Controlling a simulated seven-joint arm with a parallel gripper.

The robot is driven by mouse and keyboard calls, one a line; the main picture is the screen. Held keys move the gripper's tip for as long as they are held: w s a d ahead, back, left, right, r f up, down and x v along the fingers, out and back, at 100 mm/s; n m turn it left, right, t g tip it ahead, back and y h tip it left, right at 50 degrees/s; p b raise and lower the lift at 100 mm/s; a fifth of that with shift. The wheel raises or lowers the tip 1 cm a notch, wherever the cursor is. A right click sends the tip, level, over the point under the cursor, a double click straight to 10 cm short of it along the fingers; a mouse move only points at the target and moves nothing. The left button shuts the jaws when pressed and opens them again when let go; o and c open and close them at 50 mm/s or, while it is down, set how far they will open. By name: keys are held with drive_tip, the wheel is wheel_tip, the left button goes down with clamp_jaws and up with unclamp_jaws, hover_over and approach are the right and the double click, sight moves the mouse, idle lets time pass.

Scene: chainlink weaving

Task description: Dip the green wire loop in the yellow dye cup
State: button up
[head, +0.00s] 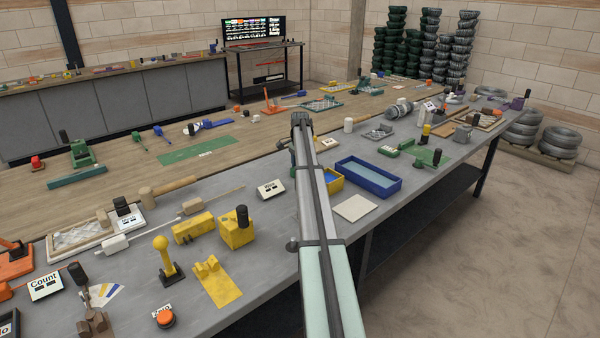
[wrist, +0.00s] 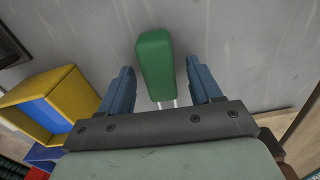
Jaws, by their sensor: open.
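A green block-like handle (wrist: 155,58) with thin pale rods at its near end lies between my fingers in the wrist view. It may be the handle of the green wire loop; no loop shows there. My gripper (wrist: 160,68) is open, with a blue finger on each side of the handle and a gap to both. A yellow square-walled container (wrist: 68,88) with a blue inside is left of the gripper. It also shows in the head view (head: 336,184), partly behind my arm. I take it for the dye cup. My arm hides the gripper's work spot in the head view.
A blue tray (head: 370,188) stands right of the yellow container, and a pale square tile (head: 355,208) lies in front of it. A small white sign (head: 271,189) stands left of my arm. Yellow fixtures (head: 238,229) stand farther left on the grey bench.

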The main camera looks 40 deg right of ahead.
drive_tip(key=shift+c, duration=0.5)
drive_tip(key=c, duration=1)
drive_tip(key=shift+r, duration=0.1)
wheel_tip(320, 180, up, 10)
drive_tip(key=shift+f, duration=0.1)
